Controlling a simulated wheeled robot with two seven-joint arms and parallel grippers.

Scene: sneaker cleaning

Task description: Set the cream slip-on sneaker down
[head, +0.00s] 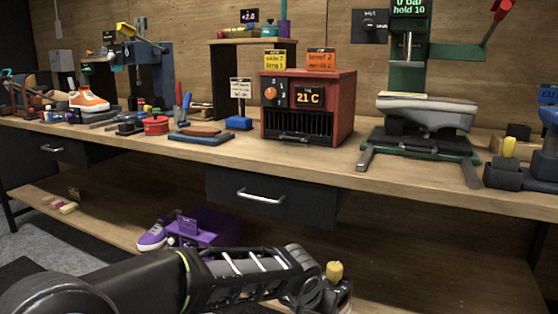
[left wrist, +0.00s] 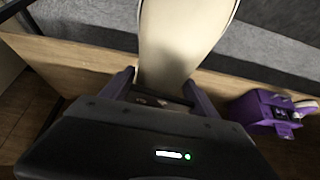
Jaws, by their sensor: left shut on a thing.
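The cream slip-on sneaker (left wrist: 183,38) is in the left wrist view, a long pale cream shape with a dark edge line, running out of the top of the picture. My left gripper (left wrist: 158,84) is shut on its near end, one finger on each side. In the head view my left arm reaches in low from the left, in front of the lower shelf, and its gripper end (head: 325,294) is at the bottom edge. I cannot make out the sneaker there. Whether it touches a surface is unclear. My right gripper is not in view.
A purple box (head: 213,226) with a purple sneaker (head: 153,235) beside it stands on the lower shelf (head: 105,222); the box also shows in the left wrist view (left wrist: 254,109). The workbench above holds a red heater (head: 345,108) and a green press (head: 438,54).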

